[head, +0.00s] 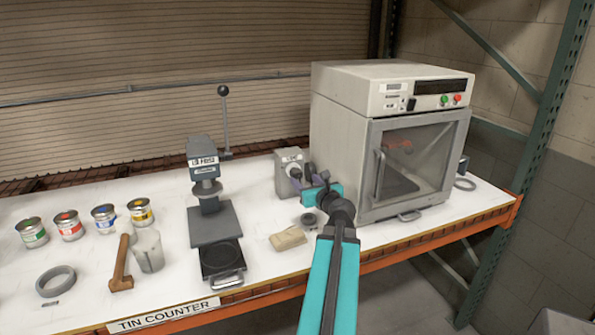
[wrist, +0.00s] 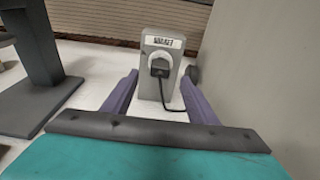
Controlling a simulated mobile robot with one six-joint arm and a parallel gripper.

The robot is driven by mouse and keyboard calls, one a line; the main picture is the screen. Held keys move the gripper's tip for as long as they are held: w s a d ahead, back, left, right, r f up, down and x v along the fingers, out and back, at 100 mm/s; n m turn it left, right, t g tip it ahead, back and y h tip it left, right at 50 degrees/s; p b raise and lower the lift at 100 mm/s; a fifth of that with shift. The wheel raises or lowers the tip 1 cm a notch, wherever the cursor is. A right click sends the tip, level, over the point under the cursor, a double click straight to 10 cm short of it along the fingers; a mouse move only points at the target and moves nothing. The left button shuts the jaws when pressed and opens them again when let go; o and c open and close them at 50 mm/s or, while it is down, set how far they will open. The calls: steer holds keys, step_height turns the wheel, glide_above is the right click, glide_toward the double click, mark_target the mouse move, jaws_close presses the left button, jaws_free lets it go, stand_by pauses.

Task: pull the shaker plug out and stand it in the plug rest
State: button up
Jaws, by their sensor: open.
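The shaker plug (wrist: 160,68) is dark and sits in the round white socket of a grey outlet box (wrist: 161,42), facing me in the wrist view. Its black cord hangs down and runs right toward my right finger. The outlet box (head: 285,176) also shows in the head view, left of the oven-like cabinet. My gripper (wrist: 160,77) is open, with its purple fingers apart on either side of the plug and nothing between them touching it visibly. In the head view my gripper (head: 306,175) partly hides the plug. A small dark round piece (head: 308,219) on the counter may be the plug rest.
The pale cabinet (head: 340,130) stands close on the right. A dark press (head: 205,185) with a tall lever stands left. A tan block (head: 288,238) lies in front. Several paint tins (head: 68,226), a clear cup (head: 148,250) and a grey ring (head: 56,281) are farther left.

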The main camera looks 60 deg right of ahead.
mark_target(298, 175)
steer(key=shift+p+x, duration=0.5)
steer(key=shift+x, duration=3.65)
steer(key=shift+c, duration=0.3)
steer(key=c, duration=1.1)
steer(key=shift+v, duration=0.75)
steer(key=shift+f+v, duration=0.15)
steer(key=shift+v, duration=0.55)
steer(key=shift+f+v, duration=0.15)
steer(key=shift+v, duration=0.55)
steer(key=shift+s, duration=0.15)
steer(key=shift+f+v, duration=0.15)
steer(key=shift+v, duration=0.8)
steer(key=shift+f+v, duration=0.15)
steer(key=shift+v, duration=0.85)
